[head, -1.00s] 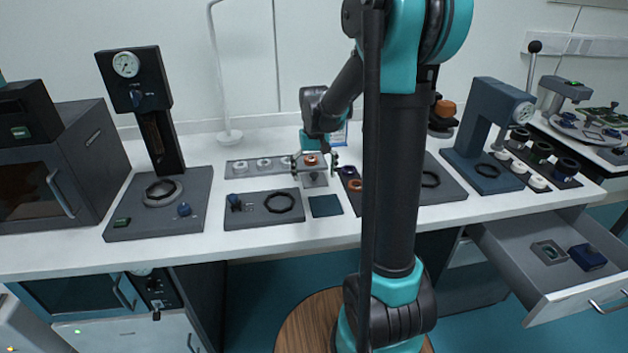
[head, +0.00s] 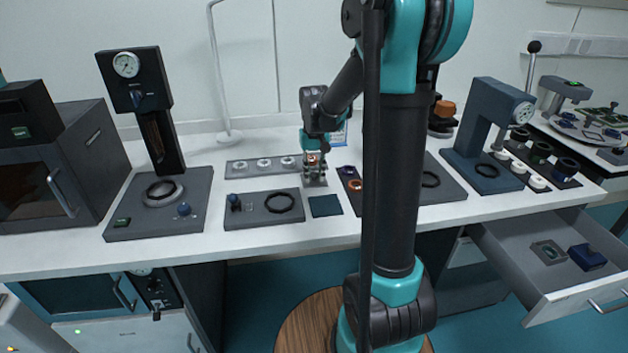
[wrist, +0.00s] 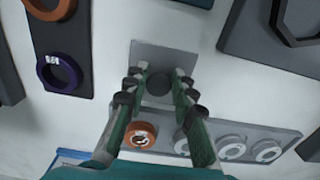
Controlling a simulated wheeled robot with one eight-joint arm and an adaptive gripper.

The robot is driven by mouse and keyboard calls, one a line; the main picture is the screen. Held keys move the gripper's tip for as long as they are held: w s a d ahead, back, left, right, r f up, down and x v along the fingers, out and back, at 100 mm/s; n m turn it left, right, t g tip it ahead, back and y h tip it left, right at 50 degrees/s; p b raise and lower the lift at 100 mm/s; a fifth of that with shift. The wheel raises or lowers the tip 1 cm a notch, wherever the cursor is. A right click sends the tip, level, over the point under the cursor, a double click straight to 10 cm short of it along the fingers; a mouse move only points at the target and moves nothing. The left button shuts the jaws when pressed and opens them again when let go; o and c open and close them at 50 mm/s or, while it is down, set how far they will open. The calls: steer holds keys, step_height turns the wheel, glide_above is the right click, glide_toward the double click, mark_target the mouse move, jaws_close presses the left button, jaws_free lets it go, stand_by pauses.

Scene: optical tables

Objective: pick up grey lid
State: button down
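The grey lid (wrist: 160,50) is a flat square plate with a dark round knob (wrist: 158,85) on top, in the upper middle of the wrist view. In the head view the lid (head: 316,184) is small and partly hidden under my gripper (head: 314,173). In the wrist view my gripper (wrist: 159,76) points at the lid, one finger on each side of the knob. The fingers are partly closed but still apart, with a narrow gap showing beside the knob. I cannot see clear contact.
A grey rack (wrist: 228,127) with an orange ring (wrist: 140,135) and several white rings lies close to the lid. A dark strip (wrist: 75,30) with orange and purple rings is on the other side. A blue-green pad (head: 325,206) lies in front. An open drawer (head: 560,262) juts out at right.

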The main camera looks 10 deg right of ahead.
mark_target(315, 175)
stand_by(0.5)
step_height(315, 175, up, 20)
stand_by(0.4)
steer(key=shift+d, duration=0.1)
